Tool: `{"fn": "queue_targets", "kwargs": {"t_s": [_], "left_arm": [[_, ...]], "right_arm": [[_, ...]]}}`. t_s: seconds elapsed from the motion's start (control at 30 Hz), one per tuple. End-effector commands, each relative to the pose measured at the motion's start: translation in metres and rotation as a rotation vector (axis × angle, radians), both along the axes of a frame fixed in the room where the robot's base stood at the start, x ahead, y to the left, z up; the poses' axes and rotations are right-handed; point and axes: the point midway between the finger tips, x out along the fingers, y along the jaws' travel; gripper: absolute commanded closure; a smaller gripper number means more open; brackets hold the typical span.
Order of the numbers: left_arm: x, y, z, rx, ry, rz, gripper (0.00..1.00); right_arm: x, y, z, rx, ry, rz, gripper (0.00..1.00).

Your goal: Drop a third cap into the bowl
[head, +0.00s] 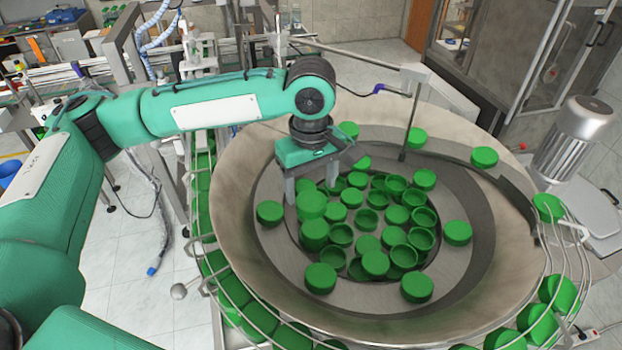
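The feeder bowl (232,188) is a wide, round, beige metal bowl with a grey stepped inside. Many green caps lie in it, most heaped in the middle, such as one green cap (375,263). My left gripper (312,190) reaches in from the left and points down over the left part of the heap. Its two fingers are spread apart. A bright green cap (312,205) shows at the fingertips; I cannot tell whether it is held or rests on the heap. My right gripper is not in view.
A wire rail track (262,318) with more caps runs around the bowl's outside. A thin post (410,125) on a bracket stands at the bowl's back. A silver motor (575,135) is on the right. Conveyor equipment stands at the back left.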

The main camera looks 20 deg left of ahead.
Motion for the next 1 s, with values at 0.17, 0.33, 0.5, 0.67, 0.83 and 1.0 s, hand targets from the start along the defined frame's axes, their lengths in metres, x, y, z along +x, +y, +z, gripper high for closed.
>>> {"fn": "queue_targets", "kwargs": {"t_s": [0.17,0.33,0.5,0.67,0.83,1.0], "left_arm": [[0.000,0.000,0.000,0.000,0.000,0.000,0.23],[0.000,0.000,0.001,0.000,0.000,0.000,0.23],[0.001,-0.001,0.015,-0.002,-0.004,0.000,0.23],[0.001,-0.001,0.048,-0.003,-0.006,0.000,0.23],[0.001,-0.001,0.089,-0.002,-0.005,0.000,0.23],[0.001,0.000,0.120,-0.001,-0.002,0.001,0.23]], "right_arm": [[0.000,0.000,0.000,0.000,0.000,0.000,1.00],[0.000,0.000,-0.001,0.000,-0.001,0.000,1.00],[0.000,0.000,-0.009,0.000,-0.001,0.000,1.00],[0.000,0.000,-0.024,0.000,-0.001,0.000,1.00],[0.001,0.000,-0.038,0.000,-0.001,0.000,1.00],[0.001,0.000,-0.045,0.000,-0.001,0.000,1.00]]}}
